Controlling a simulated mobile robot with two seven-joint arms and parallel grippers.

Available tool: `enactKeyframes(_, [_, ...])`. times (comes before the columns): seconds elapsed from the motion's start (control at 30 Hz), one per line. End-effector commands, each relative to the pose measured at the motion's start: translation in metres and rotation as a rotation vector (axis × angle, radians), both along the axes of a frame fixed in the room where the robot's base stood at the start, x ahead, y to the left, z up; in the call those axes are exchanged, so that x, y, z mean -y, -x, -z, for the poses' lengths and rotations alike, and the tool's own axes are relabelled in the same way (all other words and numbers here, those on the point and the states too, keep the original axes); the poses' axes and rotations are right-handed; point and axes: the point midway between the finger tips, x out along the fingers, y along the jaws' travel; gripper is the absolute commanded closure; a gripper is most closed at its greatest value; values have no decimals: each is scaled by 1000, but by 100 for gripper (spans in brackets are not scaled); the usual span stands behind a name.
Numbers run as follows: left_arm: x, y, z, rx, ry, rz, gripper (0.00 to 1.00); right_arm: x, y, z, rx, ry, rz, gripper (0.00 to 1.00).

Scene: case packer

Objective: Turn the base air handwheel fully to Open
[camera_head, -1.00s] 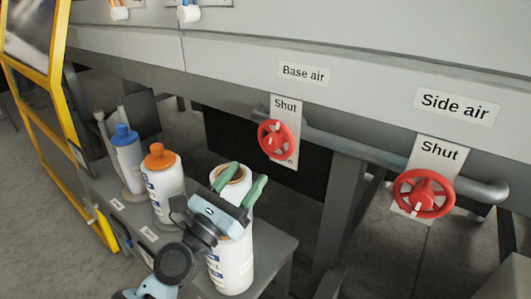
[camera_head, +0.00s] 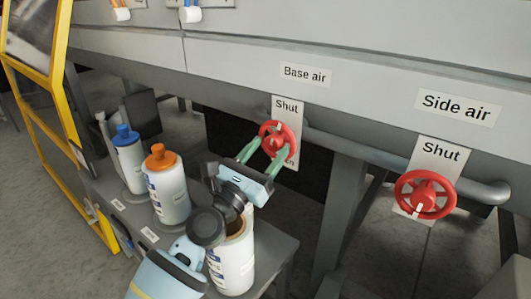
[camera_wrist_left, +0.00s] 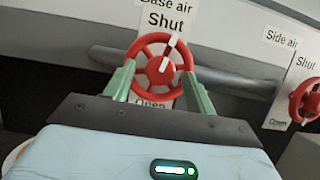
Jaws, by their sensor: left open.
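The red base air handwheel (camera_head: 278,138) is under the "Base air" label (camera_head: 305,74), on a white plate marked "Shut" at the top and "Open", partly hidden, at the bottom. In the left wrist view the handwheel (camera_wrist_left: 160,66) has a white mark at its upper part, pointing up towards "Shut". My left gripper (camera_head: 272,148) is open, its green fingers reaching up to the handwheel. In the left wrist view the fingers (camera_wrist_left: 158,76) stand on either side of the wheel; I cannot tell whether they touch it. My right gripper is not in view.
A red side air handwheel (camera_head: 425,194) is to the right, on a grey pipe (camera_head: 375,160). Below my left arm, a grey bench (camera_head: 278,250) holds several bottles, one with an orange cap (camera_head: 158,157). A yellow frame (camera_head: 48,140) stands at the left.

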Motion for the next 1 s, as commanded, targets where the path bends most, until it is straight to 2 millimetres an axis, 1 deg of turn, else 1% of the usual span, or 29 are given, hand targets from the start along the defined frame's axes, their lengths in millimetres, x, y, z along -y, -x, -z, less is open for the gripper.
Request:
enactKeyframes(0.07, [0,0,0,0,0,0,45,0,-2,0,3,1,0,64])
enactKeyframes(0.4, [0,0,0,0,0,0,89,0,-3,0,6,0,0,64])
enactKeyframes(0.73, [-1,0,1,27,-37,-1,89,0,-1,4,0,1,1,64])
enactKeyframes(1.0, [-2,-2,2,130,-177,-1,89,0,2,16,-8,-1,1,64])
